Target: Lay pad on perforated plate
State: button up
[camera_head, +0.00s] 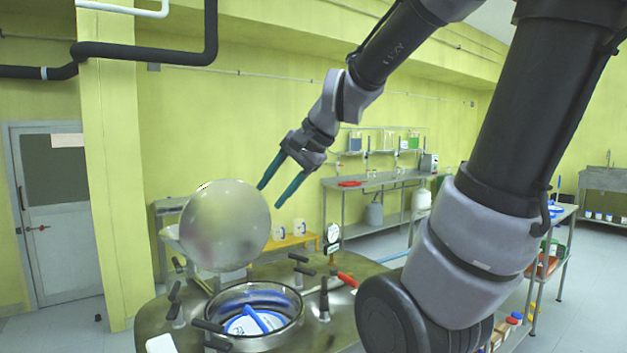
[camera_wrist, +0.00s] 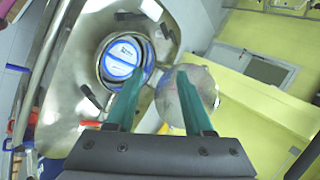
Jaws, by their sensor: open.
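A round white disc with blue edging, which looks like the pad (camera_head: 250,322), lies inside the open round steel vessel (camera_head: 297,315). A blue bar shows across it in the head view. In the wrist view the pad (camera_wrist: 121,57) fills most of the opening, and dark print shows on it. I cannot make out the perforated plate; any plate under the pad is hidden. My gripper (camera_head: 268,197) has two green fingers, apart and empty, well above the vessel. It also shows in the wrist view (camera_wrist: 157,82).
A round, cloudy domed lid (camera_head: 225,225) stands raised behind the vessel, close to the left of my fingers. Several black-handled clamps (camera_head: 325,300) ring the vessel. A gauge (camera_head: 333,236) stands behind it. A white block (camera_head: 160,343) sits at the steel top's left front.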

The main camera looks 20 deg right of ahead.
jog(key=s+d+r+n+t+h, duration=0.1)
jog(key=s+d+r+n+h, duration=0.1)
jog(key=s+d+n, duration=0.3)
jog(key=shift+s+d+r+h, duration=0.2)
jog(key=shift+s+h, duration=0.5)
jog(key=shift+s, duration=0.3)
